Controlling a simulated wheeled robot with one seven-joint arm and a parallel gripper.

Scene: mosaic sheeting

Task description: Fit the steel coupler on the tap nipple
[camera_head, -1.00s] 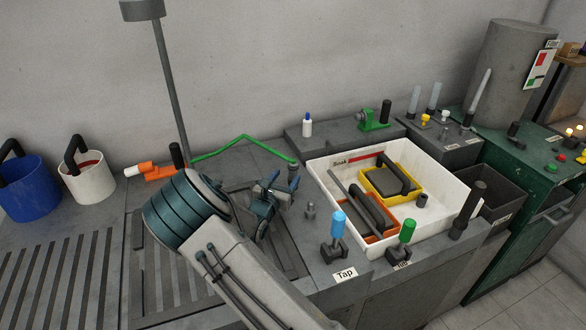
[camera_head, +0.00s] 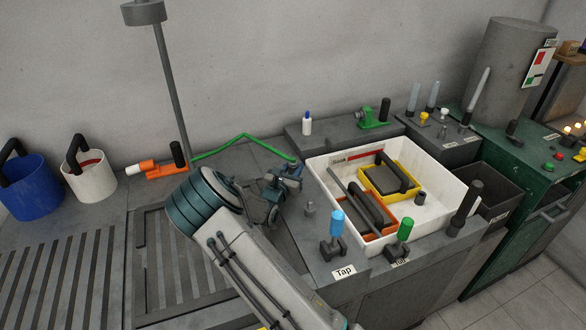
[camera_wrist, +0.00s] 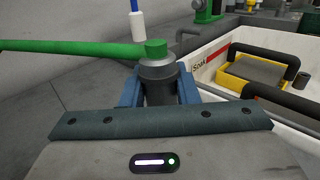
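The steel coupler (camera_wrist: 158,75) is a dark grey cylinder on the end of the green hose (camera_wrist: 75,47). In the wrist view it stands between the blue fingers of my gripper (camera_wrist: 160,95). The fingers lie close on both sides; whether they press on it is unclear. In the head view my gripper (camera_head: 283,180) is at the hose end, and the coupler is mostly hidden. A small grey upright fitting, seemingly the tap nipple (camera_head: 310,208), stands on the counter right of my gripper, near the blue-handled tap (camera_head: 337,225) and the Tap label (camera_head: 344,272).
A white tray (camera_head: 455,185) holding orange and yellow items stands right of the fitting. A green-handled valve (camera_head: 404,230) is at its front. A white bottle (camera_head: 307,124) is behind. An orange tool (camera_head: 160,169) and two buckets (camera_head: 90,180) are left. A grey post (camera_head: 170,90) rises behind my arm.

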